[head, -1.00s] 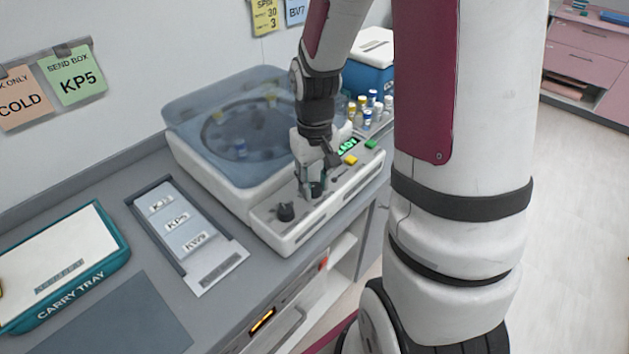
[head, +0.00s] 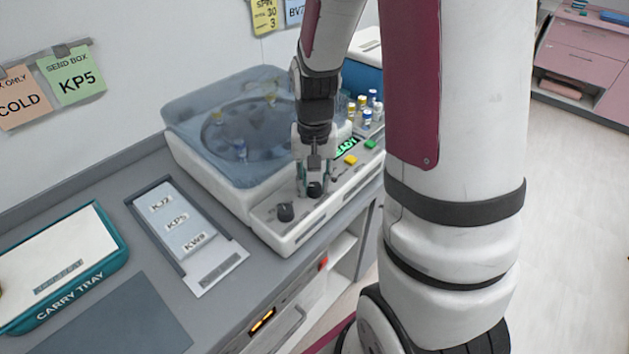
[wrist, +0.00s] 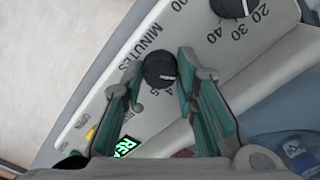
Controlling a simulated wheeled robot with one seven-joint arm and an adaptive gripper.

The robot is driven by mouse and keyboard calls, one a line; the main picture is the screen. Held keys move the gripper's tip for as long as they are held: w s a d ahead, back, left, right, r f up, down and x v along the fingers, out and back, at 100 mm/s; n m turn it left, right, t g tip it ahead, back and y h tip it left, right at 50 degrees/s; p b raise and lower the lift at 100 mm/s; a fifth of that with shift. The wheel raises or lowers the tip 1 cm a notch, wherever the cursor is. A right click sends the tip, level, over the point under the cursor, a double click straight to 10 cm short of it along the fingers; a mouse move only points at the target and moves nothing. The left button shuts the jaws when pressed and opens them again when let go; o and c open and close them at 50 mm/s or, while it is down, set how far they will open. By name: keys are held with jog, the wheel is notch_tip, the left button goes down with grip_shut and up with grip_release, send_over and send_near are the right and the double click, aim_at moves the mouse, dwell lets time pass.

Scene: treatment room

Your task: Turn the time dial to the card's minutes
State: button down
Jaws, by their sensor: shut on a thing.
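The time dial, a black round knob (wrist: 160,68) beside the word MINUTES, sits on the white machine's sloped front panel. In the head view the dial (head: 315,189) shows between my fingertips. My gripper (head: 314,183) points down with its fingers on either side of the dial, shut on it; the wrist view shows the fingers (wrist: 160,78) too. A 4 and a 5 show near the dial; its other numbers are partly hidden and its pointer setting is unclear. The yellow SPIN card (head: 265,17) on the wall shows 30 and, at the bottom, 3.
A second black knob (head: 285,211) with 20, 30 and 40 markings is beside the time dial. A green READY display (head: 346,147), a yellow button (head: 350,160) and a green button (head: 370,144) are further along. The clear lid (head: 235,120) is behind my gripper.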

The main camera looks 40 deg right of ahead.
aim_at(314, 186)
jog(key=m+p, duration=0.1)
jog(key=m, duration=0.5)
jog(key=shift+m, duration=0.3)
dwell(0.4)
jog(key=c, duration=1.2)
grip_release()
jog(key=shift+c, duration=0.2)
jog(key=shift+r, duration=0.1)
notch_tip(314, 186, up, 12)
